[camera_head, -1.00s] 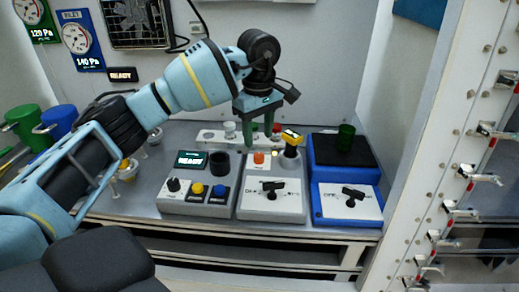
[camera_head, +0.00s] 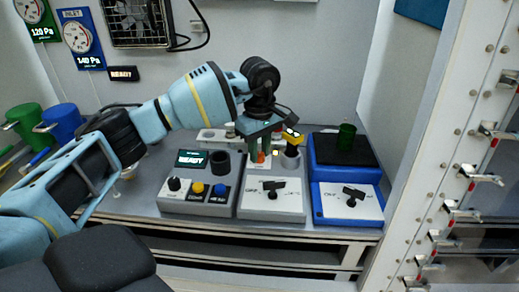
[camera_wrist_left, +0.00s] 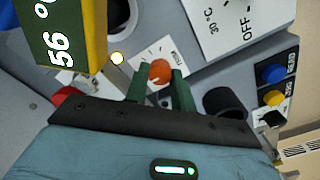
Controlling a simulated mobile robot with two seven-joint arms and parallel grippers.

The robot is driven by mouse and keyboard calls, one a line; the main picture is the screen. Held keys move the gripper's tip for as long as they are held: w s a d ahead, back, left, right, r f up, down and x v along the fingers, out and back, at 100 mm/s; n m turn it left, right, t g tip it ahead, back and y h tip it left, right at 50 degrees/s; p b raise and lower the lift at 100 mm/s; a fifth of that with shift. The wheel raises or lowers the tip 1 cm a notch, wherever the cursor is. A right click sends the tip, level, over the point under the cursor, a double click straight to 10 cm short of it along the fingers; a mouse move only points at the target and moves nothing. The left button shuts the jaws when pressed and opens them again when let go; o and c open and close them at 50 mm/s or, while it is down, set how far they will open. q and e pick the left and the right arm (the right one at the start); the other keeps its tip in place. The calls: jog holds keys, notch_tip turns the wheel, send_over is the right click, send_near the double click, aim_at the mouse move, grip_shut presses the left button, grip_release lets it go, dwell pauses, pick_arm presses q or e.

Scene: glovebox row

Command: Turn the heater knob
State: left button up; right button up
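An orange round knob (camera_head: 261,157) sits on a small white dial plate at the back of the middle grey unit (camera_head: 271,213). My left gripper (camera_head: 260,152) points down over it. In the left wrist view the orange knob (camera_wrist_left: 160,72) shows between the tips of the two green fingers (camera_wrist_left: 158,80), with slim gaps at its sides, so the gripper looks open around it. My right gripper is out of view.
A yellow display block (camera_head: 292,137) stands close right of the gripper; it reads "56°" in the wrist view (camera_wrist_left: 75,35). A black cup (camera_head: 220,163) is to the left.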

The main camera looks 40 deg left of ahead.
pick_arm(q)
jog(key=shift+c, duration=1.4)
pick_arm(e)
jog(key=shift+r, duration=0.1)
